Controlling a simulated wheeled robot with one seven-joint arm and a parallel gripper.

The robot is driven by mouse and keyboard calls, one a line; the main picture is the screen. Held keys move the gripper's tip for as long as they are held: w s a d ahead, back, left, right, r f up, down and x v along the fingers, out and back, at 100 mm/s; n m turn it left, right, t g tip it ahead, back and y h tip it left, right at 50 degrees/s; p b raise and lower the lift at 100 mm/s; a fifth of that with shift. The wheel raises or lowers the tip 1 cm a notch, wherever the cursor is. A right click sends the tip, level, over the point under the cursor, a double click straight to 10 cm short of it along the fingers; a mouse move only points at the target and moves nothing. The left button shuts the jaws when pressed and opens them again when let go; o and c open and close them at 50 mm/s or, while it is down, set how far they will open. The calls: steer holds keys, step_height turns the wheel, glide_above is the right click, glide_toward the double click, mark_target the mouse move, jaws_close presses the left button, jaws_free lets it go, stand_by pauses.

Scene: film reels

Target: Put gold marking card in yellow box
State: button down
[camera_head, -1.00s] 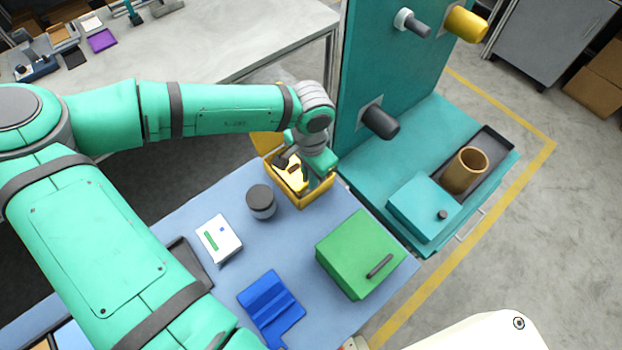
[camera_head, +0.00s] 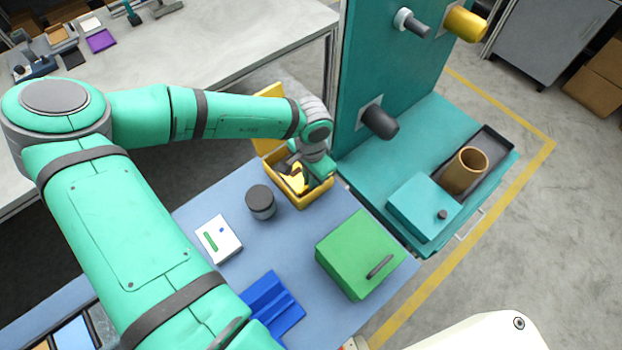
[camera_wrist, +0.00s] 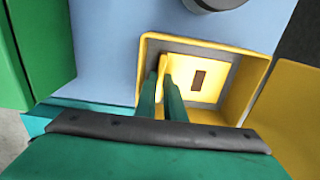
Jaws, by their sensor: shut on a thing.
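The yellow box (camera_head: 318,198) stands open at the back edge of the blue table, its lid raised behind it. It also shows in the wrist view (camera_wrist: 262,68). My gripper (camera_head: 303,172) reaches down into the box. In the wrist view my gripper (camera_wrist: 167,82) is shut on the gold marking card (camera_wrist: 165,63), which shows as a thin gold edge between the fingertips. In the head view a gold piece (camera_head: 294,180) shows within the box walls. A pale yellow face with a brown mark (camera_wrist: 198,79) lies beside the fingers; I cannot tell whether it belongs to the card.
A grey round jar (camera_head: 260,203) stands just left of the box. A white case (camera_head: 219,240), a blue folded holder (camera_head: 272,305) and a green box (camera_head: 362,255) are on the table. The teal machine (camera_head: 400,90) rises close on the right.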

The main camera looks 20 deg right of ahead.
steer(key=c, duration=2.1)
jaws_free()
steer(key=shift+f, duration=0.1)
step_height(320, 180, up, 12)
steer(key=shift+s+r, duration=0.1)
steer(key=shift+r, duration=0.15)
